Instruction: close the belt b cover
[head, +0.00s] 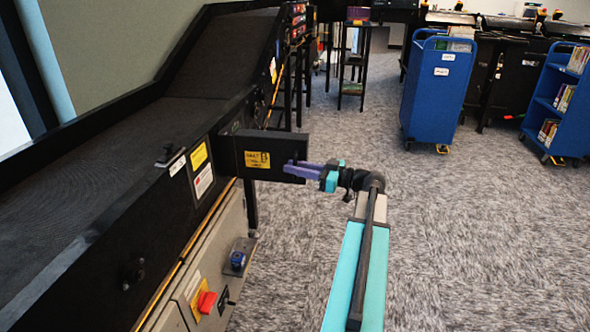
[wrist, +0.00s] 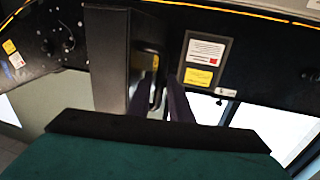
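The cover (head: 232,160) is a black panel with a yellow label. It stands swung out from the side of the black conveyor (head: 115,205), so it is open. No letter "B" is readable on it. In the wrist view the cover (wrist: 108,60) shows as a dark upright panel left of centre. My gripper (head: 297,167) has purple fingers at the cover's outer end. In the wrist view the fingers (wrist: 158,95) are apart, with a dark handle-like part between them. I cannot tell whether they press on it.
Below the conveyor is a grey cabinet with a red switch (head: 206,301) and a blue knob (head: 237,260). Blue book carts (head: 435,90) and (head: 560,105) stand at the back right. The carpet (head: 470,230) right of my arm is clear.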

